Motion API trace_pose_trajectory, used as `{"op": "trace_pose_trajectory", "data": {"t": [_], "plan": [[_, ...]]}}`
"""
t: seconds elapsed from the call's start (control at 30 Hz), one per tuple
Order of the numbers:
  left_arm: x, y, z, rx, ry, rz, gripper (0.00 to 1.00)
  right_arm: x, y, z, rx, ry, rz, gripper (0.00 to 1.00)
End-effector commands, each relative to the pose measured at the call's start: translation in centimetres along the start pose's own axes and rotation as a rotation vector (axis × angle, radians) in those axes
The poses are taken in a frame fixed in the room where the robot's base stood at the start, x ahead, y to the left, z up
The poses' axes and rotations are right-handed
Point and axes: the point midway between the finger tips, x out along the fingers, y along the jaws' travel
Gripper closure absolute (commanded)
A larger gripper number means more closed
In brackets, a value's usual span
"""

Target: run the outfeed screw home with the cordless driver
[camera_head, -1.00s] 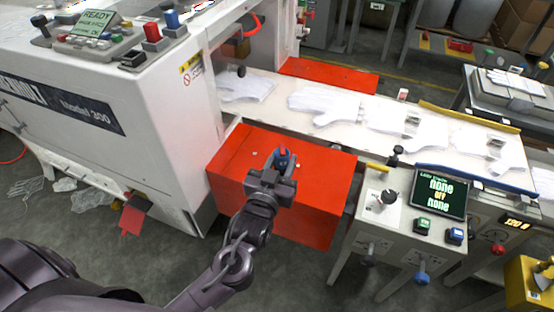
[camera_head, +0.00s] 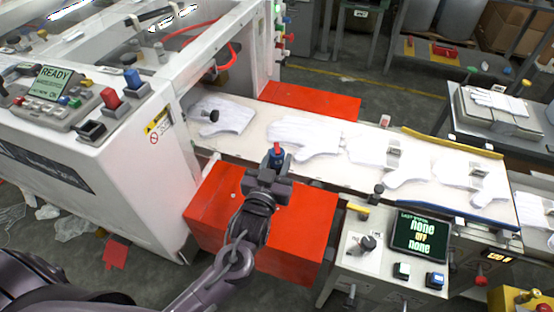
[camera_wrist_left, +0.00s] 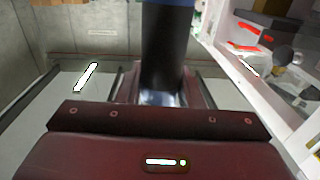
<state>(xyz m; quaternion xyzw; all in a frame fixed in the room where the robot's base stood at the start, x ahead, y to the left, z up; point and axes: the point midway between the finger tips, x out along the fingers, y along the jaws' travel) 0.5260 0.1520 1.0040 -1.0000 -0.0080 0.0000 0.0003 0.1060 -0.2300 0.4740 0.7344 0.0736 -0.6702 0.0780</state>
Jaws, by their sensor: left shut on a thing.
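My left gripper (camera_head: 270,172) is shut on the cordless driver (camera_head: 277,153), which shows a blue body and a red top. The driver stands roughly upright in the jaws, in front of the near conveyor edge. In the left wrist view its dark shaft-like body (camera_wrist_left: 167,50) with a blue band rises between the fingers. The red outfeed guard box (camera_head: 210,212) lies below and behind the gripper. A small pale dot (camera_head: 233,195), perhaps a screw head, shows on its top. I cannot make out the outfeed screw for sure. The driver's tip is hidden. My right gripper is out of view.
A conveyor (camera_head: 330,170) with several white gloves runs behind the gripper. The white machine (camera_head: 120,150) stands at left. A control stand with a dark screen (camera_head: 420,235) and a joystick (camera_head: 366,243) stands close at right.

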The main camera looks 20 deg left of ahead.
Motion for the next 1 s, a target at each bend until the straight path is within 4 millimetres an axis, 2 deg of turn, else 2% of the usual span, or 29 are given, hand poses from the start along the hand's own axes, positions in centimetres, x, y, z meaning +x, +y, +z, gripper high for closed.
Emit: {"op": "trace_pose_trajectory", "data": {"t": [0.17,1.0], "plan": [[0.0,0.0,-0.3,-0.001,0.003,0.0,0.9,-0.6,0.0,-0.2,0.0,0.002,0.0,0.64],[0.0,0.0,6.0,-0.002,0.003,-0.001,0.9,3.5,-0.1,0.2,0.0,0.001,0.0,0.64]]}}
